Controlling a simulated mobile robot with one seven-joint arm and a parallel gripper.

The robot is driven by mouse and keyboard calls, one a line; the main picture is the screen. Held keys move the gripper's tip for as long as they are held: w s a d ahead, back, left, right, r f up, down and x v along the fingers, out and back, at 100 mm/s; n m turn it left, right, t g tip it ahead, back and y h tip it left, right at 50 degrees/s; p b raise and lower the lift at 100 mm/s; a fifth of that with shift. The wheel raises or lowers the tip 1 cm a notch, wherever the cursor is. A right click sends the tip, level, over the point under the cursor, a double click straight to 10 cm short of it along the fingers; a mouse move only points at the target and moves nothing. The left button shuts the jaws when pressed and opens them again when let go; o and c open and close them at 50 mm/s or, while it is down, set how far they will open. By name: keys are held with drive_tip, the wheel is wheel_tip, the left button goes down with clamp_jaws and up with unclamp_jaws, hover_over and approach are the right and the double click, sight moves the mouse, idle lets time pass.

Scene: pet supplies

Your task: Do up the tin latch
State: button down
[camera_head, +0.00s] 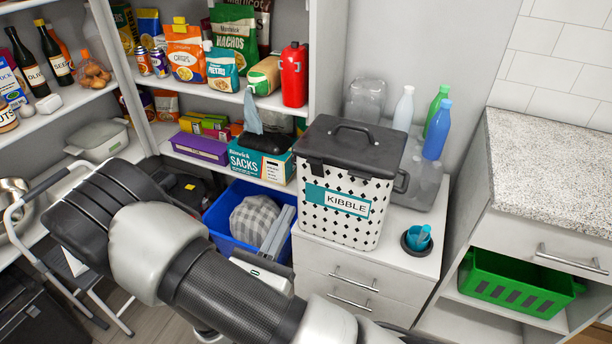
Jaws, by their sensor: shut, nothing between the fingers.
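The kibble tin (340,226) is a white box with black diamonds and a teal KIBBLE label, standing on the white drawer unit. Its dark grey lid (385,152) with a carry handle sits on top and looks level. My gripper (287,212) is left of the tin, over the blue crate. Its two grey fingers are together with nothing between them. My arm hides part of the hand.
A blue crate (222,226) with a checked cloth stands left of the drawers. A dark cup (417,241) is close to the tin's front right. Several bottles (437,130) and a grey container stand behind. Pantry shelves are at left, a speckled counter (555,180) at right.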

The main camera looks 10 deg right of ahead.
sight(309, 163)
drive_tip(key=b+x, duration=0.1)
drive_tip(key=x, duration=1.1)
drive_tip(key=w+r+g+p, duration=0.1)
drive_tip(key=p, duration=0.2)
drive_tip(key=d+r+g+y+p, duration=0.1)
drive_tip(key=p, duration=0.3)
drive_tip(key=shift+w+d+r+p, duration=0.15)
drive_tip(key=shift+w+d+p, duration=0.15)
drive_tip(key=shift+w, duration=0.1)
drive_tip(key=shift+a, duration=0.2)
